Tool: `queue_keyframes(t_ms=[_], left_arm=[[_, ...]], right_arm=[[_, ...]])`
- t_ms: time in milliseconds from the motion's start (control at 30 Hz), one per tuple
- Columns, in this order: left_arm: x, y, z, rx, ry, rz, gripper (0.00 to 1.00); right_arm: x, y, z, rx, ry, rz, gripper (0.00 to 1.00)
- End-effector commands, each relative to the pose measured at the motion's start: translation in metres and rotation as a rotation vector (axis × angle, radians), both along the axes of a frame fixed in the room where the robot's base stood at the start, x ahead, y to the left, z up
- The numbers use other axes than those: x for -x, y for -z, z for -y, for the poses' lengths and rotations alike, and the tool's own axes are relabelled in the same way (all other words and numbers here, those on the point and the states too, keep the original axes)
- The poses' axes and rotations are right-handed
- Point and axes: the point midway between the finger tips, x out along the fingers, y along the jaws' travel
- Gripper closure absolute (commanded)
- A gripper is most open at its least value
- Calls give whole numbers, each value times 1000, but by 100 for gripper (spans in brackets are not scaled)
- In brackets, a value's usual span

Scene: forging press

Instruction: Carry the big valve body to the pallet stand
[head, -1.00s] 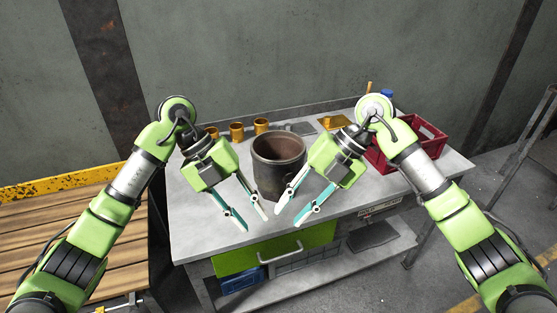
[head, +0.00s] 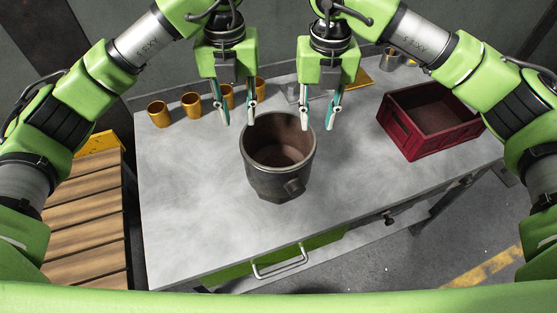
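The big valve body (head: 268,180) is a dark grey metal pot with an open top and a short stub on its front right. It stands upright on the grey workbench (head: 190,235), near the middle. My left gripper (head: 238,115) is open above the valve body's back left rim. My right gripper (head: 318,120) is open above its back right rim. Nothing is between the fingers of either gripper. I cannot tell whether any fingertip touches the rim. The pallet stand (head: 85,220), with wooden slats and a yellow end board, is left of the bench.
Several brass cups (head: 158,114) stand along the bench's back left. A red crate (head: 405,135) sits on the right. A brass plate (head: 360,78) lies behind my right gripper. The bench's front left is clear. A green drawer (head: 290,262) with a handle is below the front edge.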

Motion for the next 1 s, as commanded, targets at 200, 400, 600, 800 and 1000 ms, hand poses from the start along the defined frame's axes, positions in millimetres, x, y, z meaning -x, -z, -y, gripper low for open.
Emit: queue_keyframes(t_ms=[200, 400, 600, 800, 1000], left_arm=[[0, 3, 0, 1, -1, -2, 73], [1, 27, 0, 1, 0, -5, 73], [1, 66, 0, 1, -2, -6, 73], [1, 104, 0, 1, -1, -6, 73], [0, 129, 0, 2, -1, -3, 73]], right_arm=[[0, 3, 0, -1, 0, -2, 73], [1, 27, 0, -1, 0, -5, 73], [1, 66, 0, -1, 0, -5, 73], [1, 104, 0, -1, 1, -4, 73], [1, 129, 0, -1, 1, -3, 73]])
